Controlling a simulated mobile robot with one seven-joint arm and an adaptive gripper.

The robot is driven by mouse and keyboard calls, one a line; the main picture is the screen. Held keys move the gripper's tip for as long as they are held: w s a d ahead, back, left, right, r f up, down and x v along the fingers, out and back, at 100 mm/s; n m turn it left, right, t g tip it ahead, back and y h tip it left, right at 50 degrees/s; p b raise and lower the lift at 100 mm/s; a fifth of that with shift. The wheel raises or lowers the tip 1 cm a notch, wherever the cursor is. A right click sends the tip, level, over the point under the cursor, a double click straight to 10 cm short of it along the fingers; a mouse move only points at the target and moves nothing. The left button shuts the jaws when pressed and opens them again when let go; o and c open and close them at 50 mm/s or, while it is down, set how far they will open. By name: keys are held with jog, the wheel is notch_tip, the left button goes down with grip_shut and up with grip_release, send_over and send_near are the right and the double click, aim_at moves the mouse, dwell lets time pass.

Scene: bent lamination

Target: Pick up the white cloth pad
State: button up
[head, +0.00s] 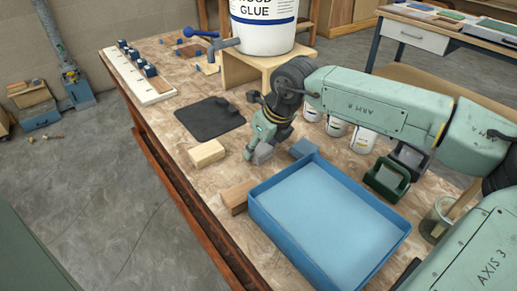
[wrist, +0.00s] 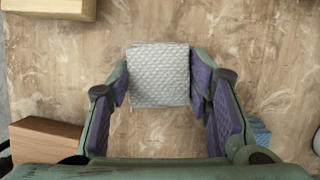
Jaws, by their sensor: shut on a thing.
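The white cloth pad, a pale grey-white square with a quilted texture, shows in the wrist view (wrist: 160,75) between my two fingers. My gripper (wrist: 160,88) is shut on it, with the purple finger pads at its left and right sides. In the head view my gripper (head: 262,143) points down over the workbench, and the pad (head: 263,155) shows as a small greyish piece at the fingertips. I cannot tell whether the pad touches the bench or is just above it.
A pale wood block (head: 206,153) lies left of my gripper and a brown wood block (head: 236,197) nearer. A blue block (head: 303,148) is on the right. A large blue tray (head: 258,213) stands in front. A black mat (head: 210,117) and a glue bucket (head: 263,30) are behind.

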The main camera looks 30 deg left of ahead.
aim_at(259, 148)
jog(key=shift+r, duration=0.1)
notch_tip(259, 148, up, 10)
jog(key=b, duration=0.2)
jog(key=o, duration=0.3)
jog(key=c, duration=0.4)
jog(key=shift+o, duration=0.2)
jog(key=shift+s, duration=0.1)
